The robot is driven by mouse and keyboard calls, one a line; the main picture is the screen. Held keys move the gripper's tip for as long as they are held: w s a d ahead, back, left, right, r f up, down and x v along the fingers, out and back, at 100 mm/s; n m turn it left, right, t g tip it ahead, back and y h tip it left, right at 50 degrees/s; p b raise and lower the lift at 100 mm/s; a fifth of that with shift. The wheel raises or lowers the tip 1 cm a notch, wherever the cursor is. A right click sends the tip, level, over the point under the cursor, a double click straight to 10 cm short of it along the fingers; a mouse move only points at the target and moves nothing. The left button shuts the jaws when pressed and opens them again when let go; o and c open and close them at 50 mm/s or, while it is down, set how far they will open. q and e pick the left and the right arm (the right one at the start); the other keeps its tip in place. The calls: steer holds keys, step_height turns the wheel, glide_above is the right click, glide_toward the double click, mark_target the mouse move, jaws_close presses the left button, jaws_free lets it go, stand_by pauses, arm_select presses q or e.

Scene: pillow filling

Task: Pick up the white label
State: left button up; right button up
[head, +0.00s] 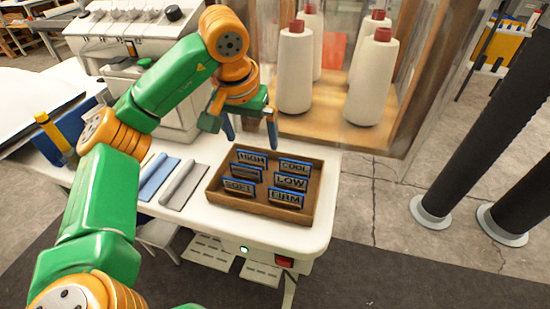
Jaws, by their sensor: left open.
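A brown open tray (215,196) stands near the front right corner of the white table. Several small blue-edged labels with dark lettering stand in it in two columns. I can read HIGH (251,158), COOL (295,166), LOW (290,182), FIRM (285,198) and, less clearly, SOFT (239,187). The label between HIGH and SOFT (246,173) is too dark to read. No label stands out as plainly white. My left gripper (250,132) is open and empty, just above and behind the tray's back edge, fingers pointing down. My right gripper is out of view.
A blue roll (158,176) and a grey roll (184,185) lie left of the tray. A white sewing machine (130,35) stands behind. White thread cones (296,70) stand in a clear-walled wooden case behind the tray. The table edge is close to the tray's right.

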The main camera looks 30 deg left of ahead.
mark_target(254, 159)
arm_select(q)
steer(key=x, duration=0.3)
steer(key=s+p+x, duration=0.1)
steer(key=x, duration=0.1)
steer(key=shift+w+a+f, duration=0.15)
steer(key=shift+a+f, duration=0.25)
steer(key=shift+a, duration=0.05)
steer(key=shift+w+d+f, duration=0.1)
steer(key=shift+w+f, duration=0.2)
steer(key=c, duration=1.1)
